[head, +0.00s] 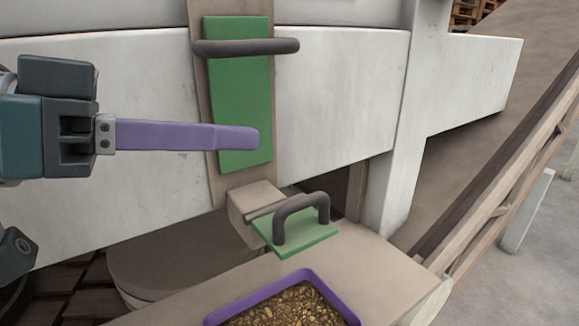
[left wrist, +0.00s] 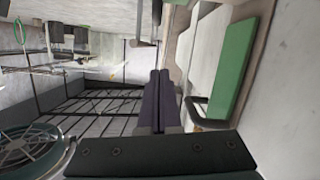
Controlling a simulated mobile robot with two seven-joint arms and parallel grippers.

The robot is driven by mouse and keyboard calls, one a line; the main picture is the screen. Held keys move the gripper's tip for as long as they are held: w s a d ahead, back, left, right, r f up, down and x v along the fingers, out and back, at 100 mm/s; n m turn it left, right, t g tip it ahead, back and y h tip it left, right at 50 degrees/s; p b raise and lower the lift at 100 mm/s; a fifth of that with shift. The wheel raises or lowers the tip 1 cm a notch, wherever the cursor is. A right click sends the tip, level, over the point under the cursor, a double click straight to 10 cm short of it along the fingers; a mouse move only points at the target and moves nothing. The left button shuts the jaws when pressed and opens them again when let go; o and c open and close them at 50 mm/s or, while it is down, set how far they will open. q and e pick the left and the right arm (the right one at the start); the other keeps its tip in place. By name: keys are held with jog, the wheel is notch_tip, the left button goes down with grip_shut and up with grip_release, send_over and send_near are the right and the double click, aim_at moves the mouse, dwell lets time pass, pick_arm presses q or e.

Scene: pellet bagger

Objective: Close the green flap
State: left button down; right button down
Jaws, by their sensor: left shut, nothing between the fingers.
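A small green flap (head: 296,236) with a dark arched handle (head: 300,212) sits at the mouth of a beige spout (head: 254,207). It sticks out from the spout, nearly level, handle up. Above it, a tall green panel (head: 240,90) with a dark bar handle (head: 246,47) is set on a beige strip; it also shows in the left wrist view (left wrist: 243,70). My left gripper (head: 252,139), with purple fingers, is shut and empty. In the head view its tips overlap the lower part of the tall panel, above and left of the small flap; I cannot tell if they touch it.
A purple-rimmed tray (head: 297,276) of brown pellets sits on a beige bench (head: 375,270) below the small flap. A pale upright post (head: 398,150) stands to the right. A sloping wooden rail (head: 510,185) runs further right. The space directly above the small flap looks clear.

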aim_at(279, 206)
pick_arm(q)
jog(key=d+f, duration=0.1)
jog(key=w+d+f, duration=0.1)
jog(key=f, duration=0.1)
jog(key=w+d+f+b, duration=0.1)
jog(key=d, duration=0.1)
jog(key=shift+f, duration=0.15)
jog(key=shift+s+d+f, duration=0.1)
jog(key=shift+f, duration=0.3)
jog(key=shift+s+d+f+m, duration=0.1)
jog(key=shift+s+f+m, duration=0.1)
jog(key=shift+m, duration=0.1)
